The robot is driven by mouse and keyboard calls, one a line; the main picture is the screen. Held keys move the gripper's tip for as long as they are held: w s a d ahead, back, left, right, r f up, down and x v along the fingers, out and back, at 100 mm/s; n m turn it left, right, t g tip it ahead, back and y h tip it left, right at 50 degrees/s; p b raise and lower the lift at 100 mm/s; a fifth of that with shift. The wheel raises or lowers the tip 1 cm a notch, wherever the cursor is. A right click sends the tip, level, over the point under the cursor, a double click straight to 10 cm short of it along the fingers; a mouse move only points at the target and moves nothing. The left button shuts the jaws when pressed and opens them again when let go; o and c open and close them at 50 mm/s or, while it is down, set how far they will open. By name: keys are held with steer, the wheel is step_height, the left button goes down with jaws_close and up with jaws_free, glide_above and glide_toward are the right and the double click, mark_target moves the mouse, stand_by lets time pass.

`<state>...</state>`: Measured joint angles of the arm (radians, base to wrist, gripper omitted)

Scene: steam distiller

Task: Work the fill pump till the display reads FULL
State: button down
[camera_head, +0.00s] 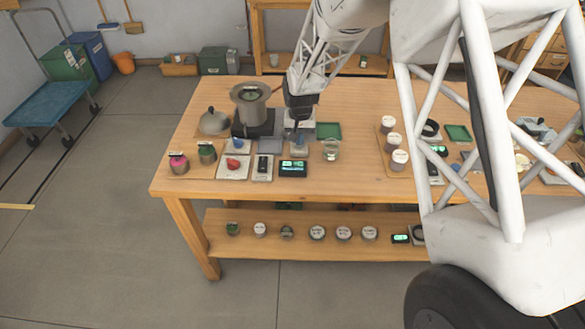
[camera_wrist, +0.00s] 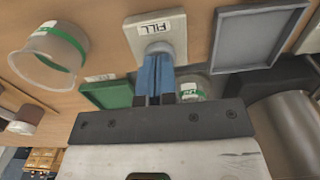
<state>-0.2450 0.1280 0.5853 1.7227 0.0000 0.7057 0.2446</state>
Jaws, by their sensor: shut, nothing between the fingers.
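The fill pump's pale base plate (camera_wrist: 174,24) carries a FILL label in the wrist view. A round light part (camera_wrist: 158,47) of the pump shows at the tips of my gripper (camera_wrist: 156,62). My gripper is shut, its two blue-ended fingers side by side and empty. The fingertips are over or against the pump; I cannot tell whether they touch. In the head view my gripper (camera_head: 299,128) points down at the pump's place on the table, hiding much of it. A display (camera_head: 292,168) with lit green text lies in front; its words are too small to read.
A clear glass jar (camera_head: 330,150) stands right of the gripper, with a green tray (camera_head: 327,131) behind. A metal pot (camera_head: 250,100) on a dark base is to the left. A red knob (camera_head: 233,163) and a dark switch panel (camera_head: 262,167) sit at the front of the table (camera_head: 200,187).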

stand_by(0.4)
steer(key=shift+r, duration=2.7)
steer(key=shift+s+d+r, duration=0.1)
steer(key=shift+r, duration=0.15)
steer(key=s+d+r+t, duration=0.1)
steer(key=s+d+r, duration=0.5)
steer(key=s+r, duration=0.3)
steer(key=s+d+r, duration=0.5)
steer(key=s+r, duration=0.4)
steer(key=s+d+r, duration=0.2)
steer(key=s+d, duration=0.1)
steer(key=s, duration=0.9)
steer(key=s+d+r+t, duration=0.1)
steer(key=s+d, duration=0.3)
steer(key=s, duration=0.8)
steer(key=shift+s+r+t, duration=0.2)
steer(key=shift+r+t, duration=0.1)
steer(key=shift+r, duration=0.1)
